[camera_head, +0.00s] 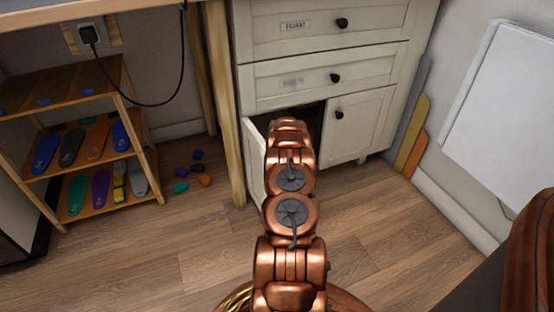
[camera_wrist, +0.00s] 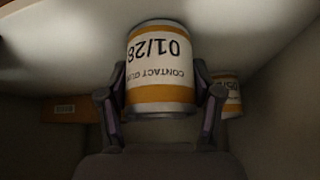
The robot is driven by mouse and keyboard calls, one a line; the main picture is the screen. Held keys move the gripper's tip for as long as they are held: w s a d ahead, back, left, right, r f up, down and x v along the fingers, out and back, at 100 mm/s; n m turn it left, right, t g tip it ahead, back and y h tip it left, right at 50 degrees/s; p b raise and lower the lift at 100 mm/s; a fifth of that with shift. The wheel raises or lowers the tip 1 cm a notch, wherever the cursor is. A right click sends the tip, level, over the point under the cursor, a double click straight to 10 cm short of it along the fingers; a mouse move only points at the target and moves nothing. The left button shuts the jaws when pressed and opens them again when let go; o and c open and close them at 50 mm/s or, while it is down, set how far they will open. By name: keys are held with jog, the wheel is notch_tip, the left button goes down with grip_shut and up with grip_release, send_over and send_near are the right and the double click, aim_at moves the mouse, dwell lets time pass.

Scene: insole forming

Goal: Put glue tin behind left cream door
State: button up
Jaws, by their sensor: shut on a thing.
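In the wrist view, my gripper (camera_wrist: 160,105) is shut on the glue tin (camera_wrist: 160,68), a white can with orange bands, labelled "CONTACT GLUE" and "01/28". The lettering appears upside down in this view. The tin is inside a dim, pale-walled space. In the head view, the left cream door (camera_head: 254,160) of the cabinet stands open, and my arm reaches into the opening behind it. My gripper and the tin are hidden there by my arm. I cannot tell whether the tin touches the cabinet floor.
Another similar can (camera_wrist: 229,95) is to the right of the held tin, and an orange box (camera_wrist: 70,108) is to its left. The right cream door (camera_head: 358,124) is shut. A wooden shelf (camera_head: 100,150) with insoles stands at left; several small pieces lie on the floor.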

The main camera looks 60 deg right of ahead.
jog(key=o, duration=1.4)
jog(key=shift+f, duration=0.1)
jog(key=shift+c, duration=0.2)
jog(key=shift+s+r, duration=0.1)
jog(key=shift+r, duration=0.25)
jog(key=p+v, duration=0.2)
jog(key=v, duration=0.9)
jog(key=shift+r, duration=0.25)
jog(key=shift+s+a, duration=0.1)
jog(key=shift+a, duration=0.05)
